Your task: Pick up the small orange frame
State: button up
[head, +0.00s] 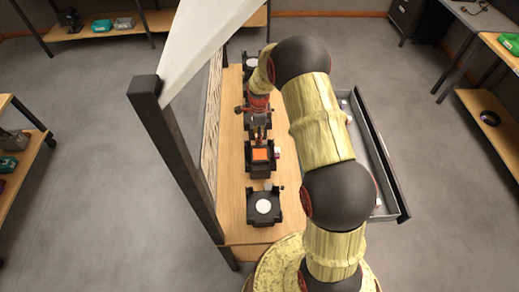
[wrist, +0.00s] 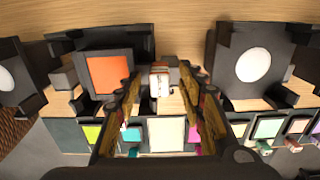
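An orange square panel (head: 260,154) lies in a black holder on the wooden bench. It also shows in the wrist view (wrist: 109,75), left of my fingers, with the black holder around it. I cannot tell whether this panel is the small orange frame. My gripper (wrist: 160,82) is open, its two fingers apart and pointing at the bench. A small white piece with reddish edges (wrist: 160,78) shows between the fingers; they do not look closed on it. In the head view my arm partly hides the gripper.
Black holders with white discs stand beside it, one nearer (head: 264,206) and one to the right in the wrist view (wrist: 254,64). A row of coloured squares, including a cream one (wrist: 167,134), lies along the lower wrist view. An open grey drawer (head: 386,180) extends right of the bench.

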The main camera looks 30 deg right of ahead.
jog(key=shift+c, duration=1.3)
jog(key=c, duration=0.7)
grip_shut()
